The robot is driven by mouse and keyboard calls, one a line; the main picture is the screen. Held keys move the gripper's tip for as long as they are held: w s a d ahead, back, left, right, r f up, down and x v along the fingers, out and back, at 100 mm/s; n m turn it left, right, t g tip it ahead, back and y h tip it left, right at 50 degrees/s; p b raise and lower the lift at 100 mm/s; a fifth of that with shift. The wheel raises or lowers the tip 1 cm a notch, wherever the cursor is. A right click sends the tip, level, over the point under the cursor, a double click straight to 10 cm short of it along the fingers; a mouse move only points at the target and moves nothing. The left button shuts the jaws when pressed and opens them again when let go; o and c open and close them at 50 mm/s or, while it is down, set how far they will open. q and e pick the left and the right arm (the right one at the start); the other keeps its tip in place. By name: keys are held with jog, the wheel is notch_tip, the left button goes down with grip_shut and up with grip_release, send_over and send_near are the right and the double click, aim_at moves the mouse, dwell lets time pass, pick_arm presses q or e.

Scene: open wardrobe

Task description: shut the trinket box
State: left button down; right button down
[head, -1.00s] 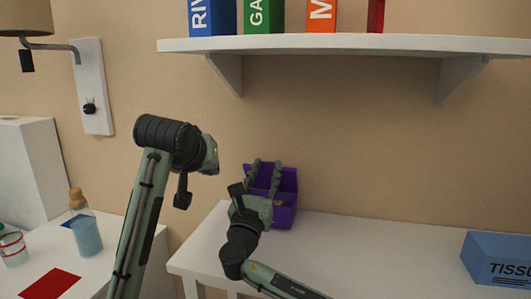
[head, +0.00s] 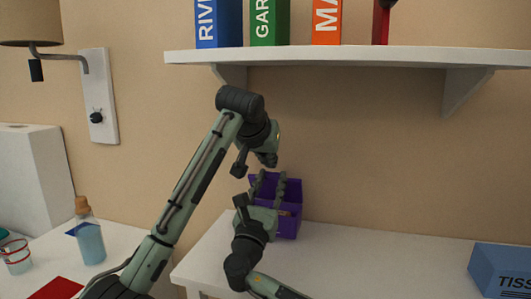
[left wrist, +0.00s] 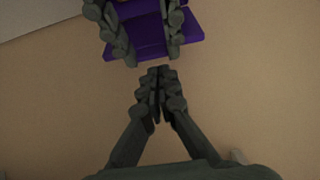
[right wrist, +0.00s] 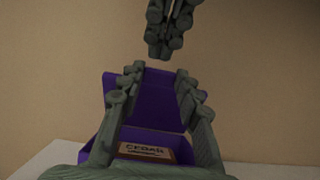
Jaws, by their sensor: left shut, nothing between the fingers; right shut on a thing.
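The purple trinket box (head: 291,226) stands on the white surface against the wall. Its lid (right wrist: 150,97) is raised and leans back. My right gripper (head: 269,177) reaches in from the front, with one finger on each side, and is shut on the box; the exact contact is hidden. My left gripper (head: 266,160) is shut and empty, just above the raised lid. In the left wrist view its closed fingertips (left wrist: 158,72) point at the box, a little apart from it. In the right wrist view the left gripper (right wrist: 171,52) hangs above the lid's top edge.
A brown lettered label (right wrist: 152,152) shows at the box. A shelf (head: 350,56) with several lettered boxes hangs above. A blue tissue box (head: 500,270) stands at the right. A corked bottle (head: 89,240) stands at the left.

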pick_arm(q)
jog(key=shift+x, duration=0.75)
pick_arm(e)
jog(key=shift+f, duration=0.55)
pick_arm(q)
jog(key=shift+s+a+f, duration=0.15)
jog(key=shift+s+f, duration=0.35)
jog(key=shift+s, duration=0.25)
jog(key=shift+w, duration=0.1)
pick_arm(e)
jog(key=c, duration=1)
grip_release()
jog(key=shift+r, duration=0.15)
jog(key=shift+c, duration=0.2)
jog(key=shift+r, duration=0.1)
